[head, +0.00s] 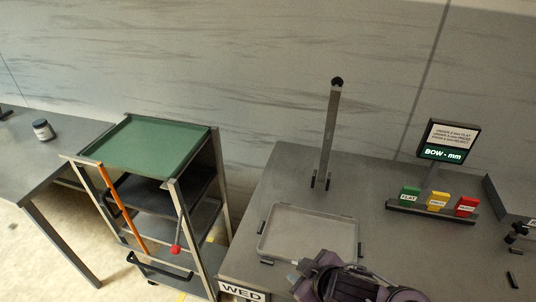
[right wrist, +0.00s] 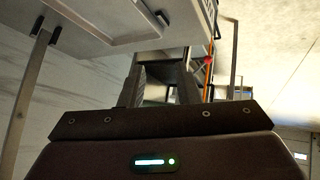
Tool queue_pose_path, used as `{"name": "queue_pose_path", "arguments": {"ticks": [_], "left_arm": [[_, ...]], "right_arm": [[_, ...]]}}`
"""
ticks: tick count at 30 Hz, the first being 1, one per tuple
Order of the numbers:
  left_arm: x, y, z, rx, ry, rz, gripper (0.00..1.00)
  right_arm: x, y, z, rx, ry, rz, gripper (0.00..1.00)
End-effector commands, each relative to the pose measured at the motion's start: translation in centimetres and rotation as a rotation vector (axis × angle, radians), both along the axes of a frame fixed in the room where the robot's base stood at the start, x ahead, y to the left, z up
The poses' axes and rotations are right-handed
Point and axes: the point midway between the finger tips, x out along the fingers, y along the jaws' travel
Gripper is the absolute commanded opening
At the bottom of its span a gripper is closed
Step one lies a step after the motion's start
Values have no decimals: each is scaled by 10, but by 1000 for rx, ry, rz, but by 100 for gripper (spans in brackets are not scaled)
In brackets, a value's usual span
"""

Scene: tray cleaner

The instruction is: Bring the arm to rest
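My right gripper (head: 300,268) is at the bottom of the head view, over the near side of the grey table and by the near edge of a shallow tray (head: 312,211). In the right wrist view its two fingers (right wrist: 163,85) stand apart, with nothing visible between them. The tray lies flat on the table, and the gripper and wrist cover part of its near edge. My left gripper is in neither view.
A shelved cart (head: 168,134) with a green top stands left of the table. An upright post (head: 331,135), a display (head: 448,141) and green, yellow and red blocks (head: 438,201) stand on the table. A jar (head: 43,130) sits on the far-left table.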

Motion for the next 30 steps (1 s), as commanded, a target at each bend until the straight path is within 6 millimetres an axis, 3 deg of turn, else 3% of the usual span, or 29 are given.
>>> {"name": "queue_pose_path", "arguments": {"ticks": [8, 17, 26, 30], "left_arm": [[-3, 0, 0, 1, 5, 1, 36], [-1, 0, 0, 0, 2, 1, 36], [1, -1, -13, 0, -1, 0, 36], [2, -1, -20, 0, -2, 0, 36]], "right_arm": [[-26, -66, 3, 9, 177, -414, 30], [-93, -124, -13, 13, 467, -700, 30], [-75, -121, -108, -6, 492, -692, 30], [-72, -120, -163, -13, 508, -690, 30]]}}
